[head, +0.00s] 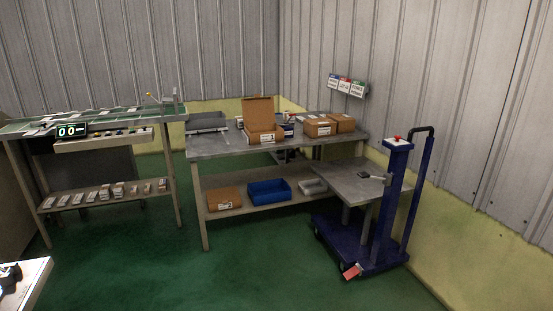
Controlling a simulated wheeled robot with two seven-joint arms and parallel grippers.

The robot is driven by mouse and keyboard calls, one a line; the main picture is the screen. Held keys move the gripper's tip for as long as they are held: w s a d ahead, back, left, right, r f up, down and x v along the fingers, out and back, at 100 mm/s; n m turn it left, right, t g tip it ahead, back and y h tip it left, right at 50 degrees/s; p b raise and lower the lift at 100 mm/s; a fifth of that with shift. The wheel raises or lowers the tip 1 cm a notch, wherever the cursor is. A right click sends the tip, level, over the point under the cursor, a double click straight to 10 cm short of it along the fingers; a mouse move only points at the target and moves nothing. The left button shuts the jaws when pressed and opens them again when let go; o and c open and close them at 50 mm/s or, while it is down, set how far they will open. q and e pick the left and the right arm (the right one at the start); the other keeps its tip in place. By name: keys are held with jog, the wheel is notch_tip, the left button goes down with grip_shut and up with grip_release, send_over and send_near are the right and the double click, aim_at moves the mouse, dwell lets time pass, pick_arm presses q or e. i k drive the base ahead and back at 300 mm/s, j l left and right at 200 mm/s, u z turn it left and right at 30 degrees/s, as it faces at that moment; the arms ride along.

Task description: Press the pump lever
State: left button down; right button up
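A blue lift cart (393,205) stands right of the middle, near the right wall. A red pedal-like lever (351,271) sticks out low at the front of its base, close to the green floor. A small red knob (397,138) sits on top of the cart's blue post. The cart's grey platform (345,182) is raised on a column, just below the workbench's height. A small grey handle-like part (379,178) lies at its right edge. I see neither of my grippers, and nothing touches the red lever.
A grey workbench (215,147) with cardboard boxes (265,137) stands behind the cart, with a blue bin (268,193) on its lower shelf. A white surface (28,283) shows at lower left. The green floor ahead is clear.

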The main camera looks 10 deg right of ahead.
aim_at(364, 175)
jog(key=i+j+z, duration=0.1)
jog(key=i, duration=0.45)
jog(key=i+j, duration=0.2)
jog(key=i, duration=0.3)
jog(key=i+z, duration=0.4)
jog(key=i+j+z, duration=0.2)
jog(key=z, duration=0.25)
jog(key=i+j+z, duration=0.2)
jog(key=z, duration=0.2)
jog(key=i+j+z, duration=0.25)
jog(key=z, duration=0.2)
jog(key=i+j+z, duration=0.15)
jog(key=j+z, duration=0.25)
jog(key=i+j+z, duration=0.2)
jog(key=j, duration=0.15)
jog(key=j+z, duration=0.2)
jog(key=j, duration=0.15)
